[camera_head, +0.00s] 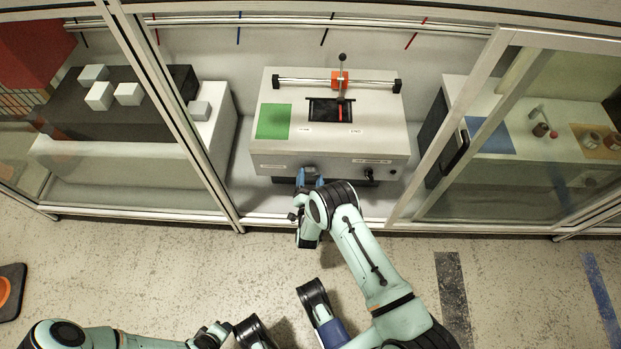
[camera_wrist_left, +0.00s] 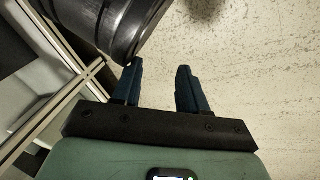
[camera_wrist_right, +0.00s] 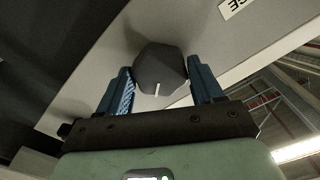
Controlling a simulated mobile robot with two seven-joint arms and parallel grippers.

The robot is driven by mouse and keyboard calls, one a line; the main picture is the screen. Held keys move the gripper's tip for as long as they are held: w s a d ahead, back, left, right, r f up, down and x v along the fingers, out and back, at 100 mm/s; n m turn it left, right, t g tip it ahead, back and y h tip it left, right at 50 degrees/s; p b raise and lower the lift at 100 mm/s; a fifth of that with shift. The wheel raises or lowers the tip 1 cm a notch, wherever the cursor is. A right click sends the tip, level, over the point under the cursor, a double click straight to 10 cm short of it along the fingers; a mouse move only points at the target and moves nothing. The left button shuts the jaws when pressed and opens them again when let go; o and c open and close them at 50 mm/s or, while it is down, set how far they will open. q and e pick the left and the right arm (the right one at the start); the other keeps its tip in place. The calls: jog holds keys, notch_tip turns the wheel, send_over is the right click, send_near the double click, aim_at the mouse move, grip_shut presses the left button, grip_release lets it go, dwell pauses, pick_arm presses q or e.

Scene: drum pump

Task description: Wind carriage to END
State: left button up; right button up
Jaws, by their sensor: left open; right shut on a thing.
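A pale box (camera_head: 380,140) stands behind the open front. On its top an orange carriage block (camera_head: 340,79) sits on a metal rail, right of the rail's middle. My right gripper (camera_head: 309,180) is at the box's front face. In the right wrist view a dark faceted knob (camera_wrist_right: 160,70) with a white mark lies between its fingers (camera_wrist_right: 160,90), and they are shut on it. My left gripper (camera_wrist_left: 158,82) is open and empty over the floor.
Framed glass panels stand left (camera_head: 165,95) and right (camera_head: 490,120) of the opening. A small black knob (camera_head: 369,174) is on the box's front, right of my right gripper. A green patch (camera_head: 273,121) marks the box top's left. White cubes (camera_head: 99,96) sit behind the left glass.

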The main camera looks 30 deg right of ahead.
jog(key=m, duration=0.4)
jog(key=shift+m, duration=0.3)
jog(key=m, duration=0.4)
jog(key=shift+m+p, duration=0.3)
jog(key=shift+p, duration=0.05)
jog(key=m, duration=0.4)
jog(key=shift+m, duration=0.3)
pick_arm(q)
jog(key=shift+w+d+r, duration=0.15)
jog(key=shift+w+r, duration=0.55)
jog(key=shift+w, duration=0.05)
pick_arm(e)
jog(key=shift+m, duration=1.8)
jog(key=shift+s+f, duration=0.1)
jog(key=o, duration=1)
jog(key=shift+o, duration=0.2)
